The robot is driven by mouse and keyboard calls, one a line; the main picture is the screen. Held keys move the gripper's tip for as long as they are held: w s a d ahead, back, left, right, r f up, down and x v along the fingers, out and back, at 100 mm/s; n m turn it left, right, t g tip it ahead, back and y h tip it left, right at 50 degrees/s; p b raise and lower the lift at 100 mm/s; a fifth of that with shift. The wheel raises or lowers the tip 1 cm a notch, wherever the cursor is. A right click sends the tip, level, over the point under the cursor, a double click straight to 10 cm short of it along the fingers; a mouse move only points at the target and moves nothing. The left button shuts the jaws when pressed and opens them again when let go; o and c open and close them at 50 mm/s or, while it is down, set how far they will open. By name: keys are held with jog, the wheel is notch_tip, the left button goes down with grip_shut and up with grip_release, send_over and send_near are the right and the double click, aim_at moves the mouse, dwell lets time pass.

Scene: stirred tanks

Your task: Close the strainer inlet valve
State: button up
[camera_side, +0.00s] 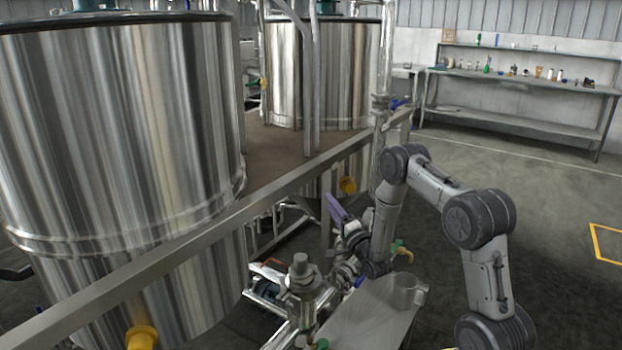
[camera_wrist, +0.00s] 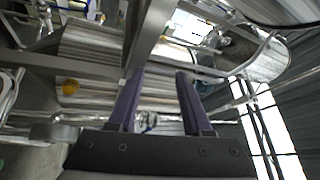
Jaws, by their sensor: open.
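My gripper (camera_side: 337,208) is raised beside the tank frame's steel rail, its purple fingers pointing up and left. In the wrist view my gripper (camera_wrist: 160,76) has its two fingers apart with nothing between them. A steel strainer-like body (camera_side: 302,284) stands upright in the pipework, below and left of my gripper. A small blue handle (camera_side: 359,281) and a yellow handle (camera_side: 402,248) show near the pipes, below my gripper. I cannot tell which handle belongs to the strainer inlet valve. My arm hides part of the pipework.
A large steel tank (camera_side: 120,130) fills the left, and a second tank (camera_side: 325,75) stands behind. The steel rail (camera_side: 225,222) runs diagonally beside my gripper. A metal cart top with a steel cup (camera_side: 408,290) is below my arm. Open floor lies to the right.

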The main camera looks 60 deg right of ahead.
jog(key=w+a+r+n+y, duration=0.1)
jog(key=w+a+r, duration=0.1)
jog(key=r, duration=0.3)
jog(key=w+a+r+n+t, duration=0.1)
jog(key=w+a+r, duration=0.1)
jog(key=r, duration=0.3)
jog(key=shift+a+y, duration=0.25)
jog(key=shift+y, duration=0.15)
jog(key=shift+f, duration=0.1)
jog(key=s+d+f+m+g+h, duration=0.1)
jog(key=s+d+f, duration=0.2)
jog(key=f, duration=0.5)
jog(key=s+d+f+m+g+h, duration=0.1)
jog(key=s+d+f, duration=0.2)
jog(key=f, duration=0.5)
jog(key=s+d+f+m+g+h, duration=0.15)
jog(key=s+f+m+g, duration=0.3)
jog(key=s+f, duration=1.3)
jog(key=shift+n+g+h, duration=0.25)
jog(key=shift+n+g, duration=0.1)
jog(key=shift+g, duration=0.1)
jog(key=x, duration=1.4)
jog(key=shift+w+a+f, duration=0.15)
jog(key=shift+w+f, duration=0.25)
jog(key=shift+w, duration=0.1)
grip_shut()
